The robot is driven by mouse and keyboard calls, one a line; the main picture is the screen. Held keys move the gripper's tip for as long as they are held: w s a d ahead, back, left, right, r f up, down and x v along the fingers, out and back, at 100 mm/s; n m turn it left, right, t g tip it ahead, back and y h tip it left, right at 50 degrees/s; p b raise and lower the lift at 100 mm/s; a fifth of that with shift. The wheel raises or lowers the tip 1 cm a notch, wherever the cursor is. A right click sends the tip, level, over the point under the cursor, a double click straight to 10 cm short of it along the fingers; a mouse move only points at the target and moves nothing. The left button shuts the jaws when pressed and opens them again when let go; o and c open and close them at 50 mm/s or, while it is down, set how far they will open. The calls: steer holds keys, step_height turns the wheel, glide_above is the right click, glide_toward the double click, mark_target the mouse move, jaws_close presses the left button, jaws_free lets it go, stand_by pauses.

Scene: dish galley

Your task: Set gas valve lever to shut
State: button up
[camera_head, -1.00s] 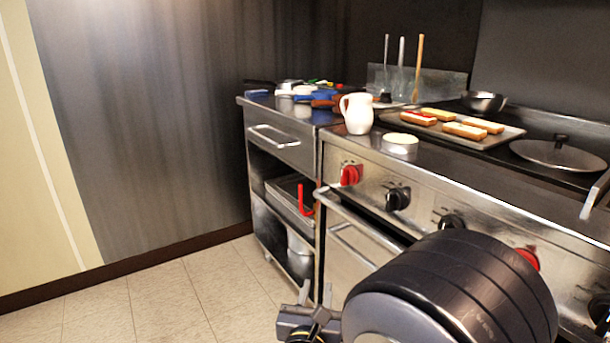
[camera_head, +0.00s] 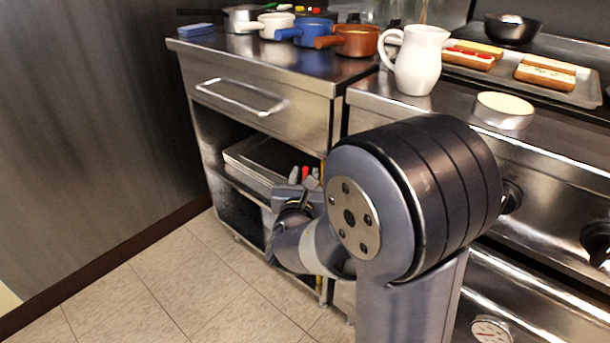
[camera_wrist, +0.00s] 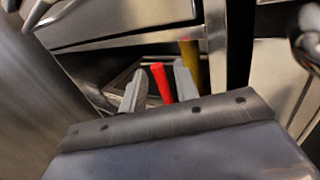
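The red gas valve lever (camera_wrist: 161,83) shows in the wrist view between the two grey fingers of my gripper (camera_wrist: 158,86), with a gap visible on each side. In the head view, a small red part of the lever (camera_head: 305,173) shows between the fingertips, by the right side of the open shelf. My gripper (camera_head: 304,177) is open there. A yellow pipe (camera_wrist: 190,66) stands just behind the right finger in the wrist view. The lever's pivot and lower part are hidden, and I cannot tell whether the fingers touch it.
The steel cabinet (camera_head: 262,125) has a drawer handle (camera_head: 240,97) above the open shelf, which holds trays (camera_head: 262,158). The range front with black knobs (camera_head: 597,244) is at the right. A white pitcher (camera_head: 417,62) stands on the counter. Floor at the lower left is clear.

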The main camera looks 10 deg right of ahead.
steer(key=shift+x, duration=0.85)
steer(key=shift+c, duration=0.3)
jaws_close()
